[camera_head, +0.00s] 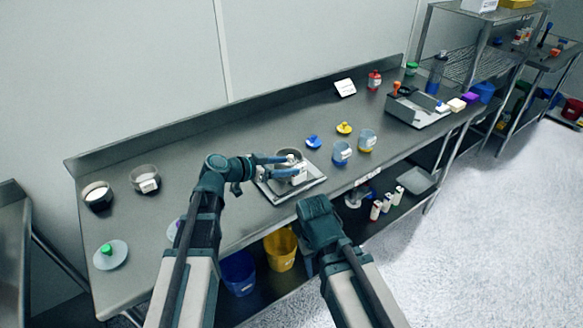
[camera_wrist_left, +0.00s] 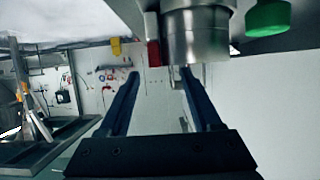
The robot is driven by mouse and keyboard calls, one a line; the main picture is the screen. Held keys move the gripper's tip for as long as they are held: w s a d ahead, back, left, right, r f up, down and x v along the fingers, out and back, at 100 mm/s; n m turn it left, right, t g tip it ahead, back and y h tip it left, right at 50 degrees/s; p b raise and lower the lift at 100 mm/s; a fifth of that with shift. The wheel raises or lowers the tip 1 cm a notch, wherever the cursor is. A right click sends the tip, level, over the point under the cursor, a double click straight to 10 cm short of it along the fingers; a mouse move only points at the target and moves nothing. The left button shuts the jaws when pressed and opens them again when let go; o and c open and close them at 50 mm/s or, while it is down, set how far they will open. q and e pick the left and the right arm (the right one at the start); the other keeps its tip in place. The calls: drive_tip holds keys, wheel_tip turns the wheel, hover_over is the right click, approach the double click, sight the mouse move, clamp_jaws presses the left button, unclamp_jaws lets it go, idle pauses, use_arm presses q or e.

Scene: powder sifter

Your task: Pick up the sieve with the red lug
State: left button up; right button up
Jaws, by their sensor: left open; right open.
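The sieve is a metal cylinder (camera_wrist_left: 197,38) with a red lug (camera_wrist_left: 125,53) at its side in the left wrist view. In the head view a grey round vessel (camera_head: 289,154), likely the same sieve, sits on a metal tray (camera_head: 311,187) at mid-bench; its red lug is not clear there. My left gripper (camera_head: 280,166) is open beside it, its fingers reaching toward it from the left. In the left wrist view the open fingers (camera_wrist_left: 160,73) have a gap between them, near the lug and cylinder. My right gripper (camera_head: 320,222) is at the bench's front edge, its fingers hidden.
Two pale-powder containers (camera_head: 97,194) (camera_head: 145,178) and a green-knobbed disc (camera_head: 110,254) stand at the left. Blue-labelled (camera_head: 341,152) and yellow-labelled cups (camera_head: 366,140), with blue (camera_head: 313,141) and yellow lids (camera_head: 344,128), lie right of the tray. Bins (camera_head: 281,248) stand below.

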sight(298, 165)
use_arm(q)
drive_tip(key=b+x, duration=0.1)
drive_tip(key=x, duration=0.2)
drive_tip(key=shift+w+d+f, duration=0.15)
drive_tip(key=shift+d, duration=0.2)
clamp_jaws()
